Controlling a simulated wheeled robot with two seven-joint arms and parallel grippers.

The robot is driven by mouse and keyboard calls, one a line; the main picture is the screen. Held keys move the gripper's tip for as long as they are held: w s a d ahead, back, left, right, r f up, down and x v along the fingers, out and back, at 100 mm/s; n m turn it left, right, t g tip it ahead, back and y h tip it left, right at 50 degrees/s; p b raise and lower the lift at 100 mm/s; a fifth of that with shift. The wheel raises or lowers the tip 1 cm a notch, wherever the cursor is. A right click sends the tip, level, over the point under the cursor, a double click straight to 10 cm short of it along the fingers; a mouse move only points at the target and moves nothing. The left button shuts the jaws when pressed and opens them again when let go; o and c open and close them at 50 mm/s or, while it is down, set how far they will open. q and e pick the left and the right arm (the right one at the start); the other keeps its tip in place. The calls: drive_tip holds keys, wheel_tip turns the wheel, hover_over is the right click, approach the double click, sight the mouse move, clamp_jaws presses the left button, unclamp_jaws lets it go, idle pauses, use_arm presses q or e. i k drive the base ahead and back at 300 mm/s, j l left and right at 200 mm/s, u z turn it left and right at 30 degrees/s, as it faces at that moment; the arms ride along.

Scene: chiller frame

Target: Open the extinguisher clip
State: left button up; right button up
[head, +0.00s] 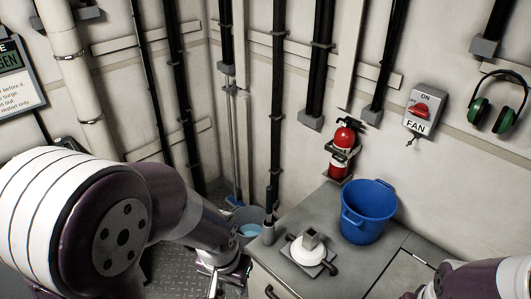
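A small red fire extinguisher (341,139) stands upright against the back wall in the head view, just behind the blue bucket. A dark clip (345,153) runs around its body at mid-height. It looks closed, but its latch is too small to make out. My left gripper (223,283) is low in the picture, left of the counter and well apart from the extinguisher. Its fingers are not clear, so I cannot tell whether it is open. My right arm shows at the lower right corner; its gripper is not seen.
A blue bucket (367,213) stands on the grey counter (291,213), in front of the extinguisher. A white fixture with a square top (309,248) is left of it. A red FAN switch (421,110) and green ear defenders (495,106) are on the wall.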

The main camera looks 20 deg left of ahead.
sight(327, 147)
drive_tip(key=i+j+z, duration=0.5)
drive_tip(key=j, duration=0.15)
drive_tip(key=j+z, duration=0.2)
drive_tip(key=j, duration=0.2)
drive_tip(key=i+j+z, duration=0.25)
drive_tip(key=j, duration=0.15)
drive_tip(key=k, duration=0.05)
